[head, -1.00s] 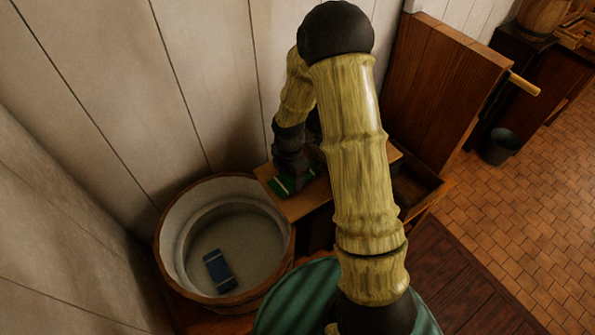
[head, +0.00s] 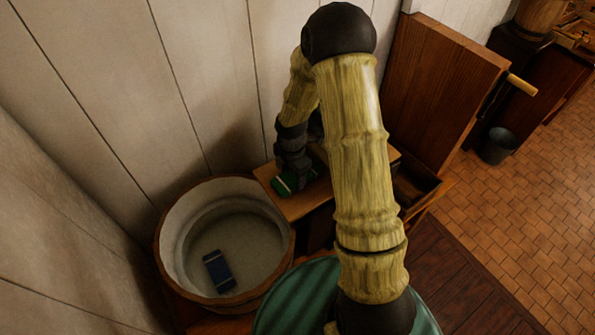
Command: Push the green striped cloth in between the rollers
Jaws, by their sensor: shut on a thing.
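The green striped cloth (head: 283,187) lies at the left part of a wooden board (head: 300,206), beside the round tub. My gripper (head: 293,180) is over the cloth from above and shut on it. The fingers and much of the cloth are hidden by the wrist. A wooden cabinet-like thing with a tall panel (head: 437,90) and a light wooden handle (head: 522,84) stands to the right. I cannot make out the rollers; my arm covers the middle of the view.
A round wooden tub (head: 170,270) at the left has a blue striped cloth (head: 219,270) lying inside it. A dark bucket (head: 498,146) stands on the tiled floor at the right. A plank wall (head: 100,80) is close behind the tub.

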